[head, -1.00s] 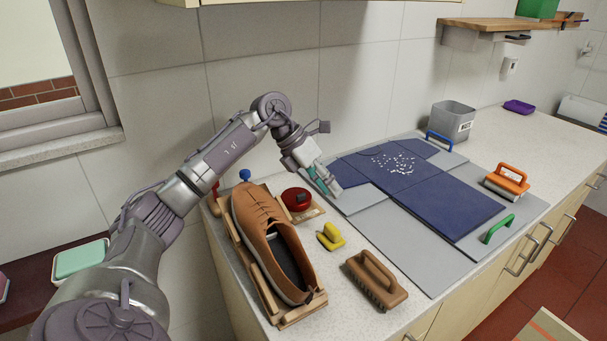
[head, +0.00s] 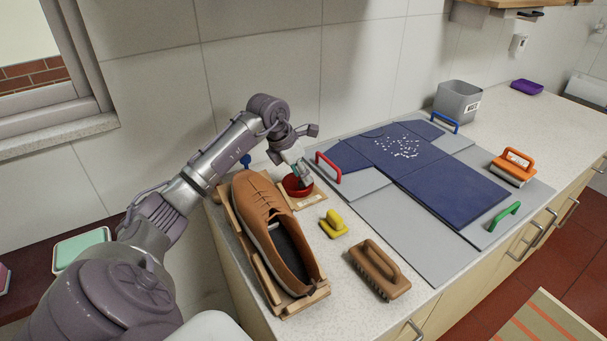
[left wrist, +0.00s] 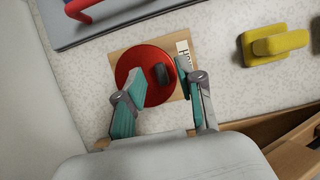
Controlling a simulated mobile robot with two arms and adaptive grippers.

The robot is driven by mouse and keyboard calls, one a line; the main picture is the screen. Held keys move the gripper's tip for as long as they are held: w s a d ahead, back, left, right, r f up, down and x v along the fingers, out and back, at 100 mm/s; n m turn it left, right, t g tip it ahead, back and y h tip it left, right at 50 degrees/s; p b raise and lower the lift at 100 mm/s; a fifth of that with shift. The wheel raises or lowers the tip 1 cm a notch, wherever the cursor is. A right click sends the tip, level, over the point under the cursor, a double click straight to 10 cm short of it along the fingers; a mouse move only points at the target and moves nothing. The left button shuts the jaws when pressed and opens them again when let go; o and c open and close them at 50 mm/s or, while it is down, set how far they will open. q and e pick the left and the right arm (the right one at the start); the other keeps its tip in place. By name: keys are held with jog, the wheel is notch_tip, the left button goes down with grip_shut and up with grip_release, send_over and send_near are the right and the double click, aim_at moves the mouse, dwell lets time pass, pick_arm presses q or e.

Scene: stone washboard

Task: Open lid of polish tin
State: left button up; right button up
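The polish tin (head: 296,186) is a round red tin on a small wooden board, behind the brown shoe. In the left wrist view the tin (left wrist: 143,77) shows a red top with a dark block-like knob (left wrist: 162,74) on it. My left gripper (head: 303,178) is over the tin, and its fingers hide part of it. In the left wrist view the left gripper (left wrist: 158,95) is open, with teal-padded fingers apart on either side of the tin's near part. I cannot tell whether they touch it. My right gripper is not in view.
The brown shoe (head: 262,215) stands on a wooden holder in front of the tin. A yellow sponge-like tool (head: 334,224) and a brown brush (head: 377,270) lie to the right. A red handle (head: 329,167) on the grey board is close beside the tin.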

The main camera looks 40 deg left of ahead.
pick_arm(q)
jog(key=shift+x, duration=0.95)
grip_shut()
